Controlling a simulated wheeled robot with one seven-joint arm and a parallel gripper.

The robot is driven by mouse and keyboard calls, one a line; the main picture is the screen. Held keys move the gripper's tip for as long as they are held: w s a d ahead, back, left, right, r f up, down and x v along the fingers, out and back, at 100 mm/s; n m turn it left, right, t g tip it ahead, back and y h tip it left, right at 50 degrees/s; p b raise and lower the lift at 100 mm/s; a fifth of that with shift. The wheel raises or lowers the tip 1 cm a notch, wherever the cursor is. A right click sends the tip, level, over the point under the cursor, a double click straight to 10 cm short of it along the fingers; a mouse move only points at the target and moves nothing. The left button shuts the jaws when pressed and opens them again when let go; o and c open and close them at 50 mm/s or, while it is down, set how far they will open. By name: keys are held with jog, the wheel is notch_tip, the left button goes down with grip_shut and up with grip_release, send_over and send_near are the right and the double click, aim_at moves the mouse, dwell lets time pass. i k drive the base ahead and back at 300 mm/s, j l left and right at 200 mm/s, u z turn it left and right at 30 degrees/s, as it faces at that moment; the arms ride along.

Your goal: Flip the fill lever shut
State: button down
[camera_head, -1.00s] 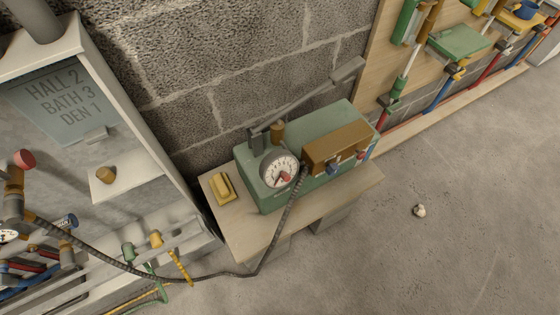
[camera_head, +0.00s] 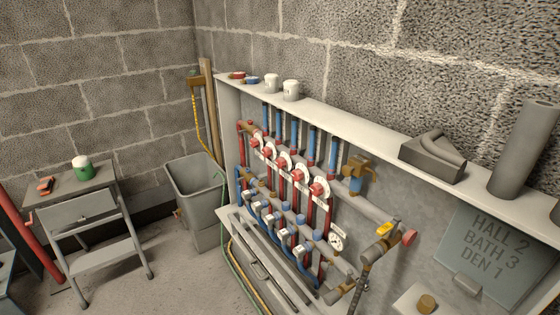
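A small yellow lever handle (camera_head: 384,229) sits on a brass fitting (camera_head: 374,252) at the right end of the pipe manifold, in the head view. It looks like the fill lever; whether it is open or shut is too small to tell. A round red cap or knob (camera_head: 409,237) sticks out to the right of the fitting. A dark hose (camera_head: 361,297) hangs below it. My gripper is not in view.
The manifold's red and blue pipes stand in a grey cabinet, with a gauge (camera_head: 336,241) near the fitting. A shelf (camera_head: 330,112) above bears white cups and a grey block (camera_head: 432,157). A grey bin (camera_head: 196,197) and small table (camera_head: 72,183) stand left.

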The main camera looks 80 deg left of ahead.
aim_at(392, 226)
jog(key=u, duration=2)
